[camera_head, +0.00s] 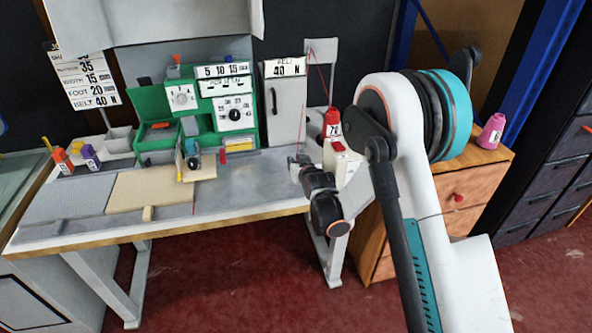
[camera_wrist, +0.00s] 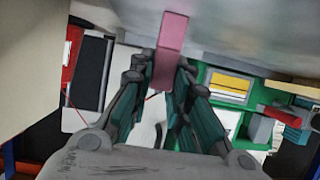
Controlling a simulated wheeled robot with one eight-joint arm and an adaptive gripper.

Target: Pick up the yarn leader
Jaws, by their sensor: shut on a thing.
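My gripper (camera_wrist: 163,82) is shut on a pink bar in the wrist view, which looks like the yarn leader (camera_wrist: 174,30). The bar stands out beyond the fingertips, and a thin red thread shows beside the fingers. In the head view my gripper (camera_head: 299,162) is over the right end of the workbench, left of a red yarn cone (camera_head: 332,118). The leader cannot be made out there. Red thread runs near a grey upright plate (camera_head: 321,50) behind the gripper.
A green machine (camera_head: 150,103) with dials and a grey box (camera_head: 284,95) stand at the bench's back. A pink cone (camera_head: 491,131) stands on the wooden cabinet (camera_head: 470,190). The bench's grey front left is mostly clear.

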